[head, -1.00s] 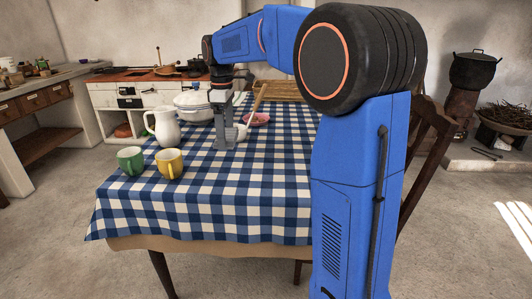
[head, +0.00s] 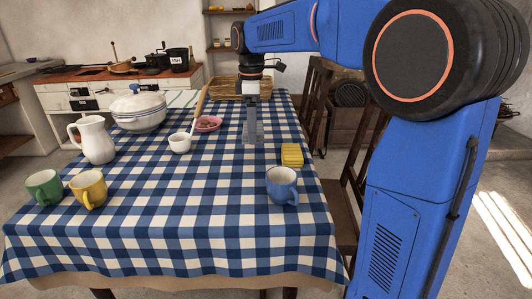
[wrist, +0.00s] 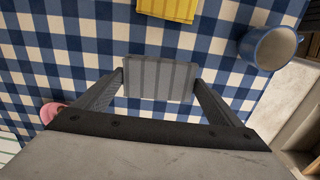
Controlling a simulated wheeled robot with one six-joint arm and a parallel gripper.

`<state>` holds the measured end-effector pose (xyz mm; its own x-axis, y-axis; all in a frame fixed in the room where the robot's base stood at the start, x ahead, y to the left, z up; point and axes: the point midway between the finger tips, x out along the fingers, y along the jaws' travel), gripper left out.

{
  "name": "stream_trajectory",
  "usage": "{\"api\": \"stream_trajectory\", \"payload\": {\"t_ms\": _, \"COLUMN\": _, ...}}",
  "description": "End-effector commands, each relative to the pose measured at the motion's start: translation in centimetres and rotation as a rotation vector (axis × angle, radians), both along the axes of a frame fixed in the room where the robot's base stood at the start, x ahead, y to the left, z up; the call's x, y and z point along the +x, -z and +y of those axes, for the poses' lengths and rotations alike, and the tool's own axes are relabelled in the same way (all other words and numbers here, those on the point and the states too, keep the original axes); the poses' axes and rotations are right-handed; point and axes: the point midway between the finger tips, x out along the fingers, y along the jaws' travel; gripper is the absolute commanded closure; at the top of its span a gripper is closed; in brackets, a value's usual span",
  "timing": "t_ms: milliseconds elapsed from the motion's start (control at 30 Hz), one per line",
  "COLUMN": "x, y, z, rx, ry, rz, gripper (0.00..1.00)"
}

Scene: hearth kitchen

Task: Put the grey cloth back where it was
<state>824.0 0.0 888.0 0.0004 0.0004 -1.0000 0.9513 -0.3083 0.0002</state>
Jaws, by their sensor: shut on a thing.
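My gripper (head: 252,122) is over the middle right of the checked tablecloth, fingers pointing down. In the head view the grey cloth (head: 252,137) shows as a small grey shape at the fingertips. I cannot tell whether its underside touches the table. A yellow folded cloth or sponge (head: 291,154) lies to the right of my gripper, and also shows in the wrist view (wrist: 168,9).
A blue mug (head: 282,185) stands in front of the yellow piece. A white bowl (head: 180,143), pink dish (head: 208,123), tureen (head: 138,112), pitcher (head: 94,140), green mug (head: 44,187) and yellow mug (head: 88,188) are left. A woven tray (head: 225,88) is behind. The front middle of the table (head: 180,225) is clear.

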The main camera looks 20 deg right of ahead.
Motion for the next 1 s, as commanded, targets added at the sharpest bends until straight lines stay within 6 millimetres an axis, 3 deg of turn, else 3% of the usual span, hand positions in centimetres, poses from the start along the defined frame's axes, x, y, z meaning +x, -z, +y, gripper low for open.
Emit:
{"api": "stream_trajectory", "payload": {"t_ms": 200, "x": -0.1, "y": 3.7, "z": 0.0, "rx": 0.000, "ry": 0.000, "rz": 0.002, "gripper": 0.32}}
{"api": "stream_trajectory", "payload": {"t_ms": 467, "x": 0.0, "y": 5.6, "z": 0.0, "rx": 0.000, "ry": 0.001, "rz": 0.002, "gripper": 0.32}}
{"api": "stream_trajectory", "payload": {"t_ms": 700, "x": 0.0, "y": 8.4, "z": 0.0, "rx": -0.001, "ry": 0.001, "rz": 0.001, "gripper": 0.32}}
{"api": "stream_trajectory", "payload": {"t_ms": 1000, "x": 0.0, "y": 8.8, "z": 0.0, "rx": 0.000, "ry": 0.001, "rz": 0.000, "gripper": 0.32}}
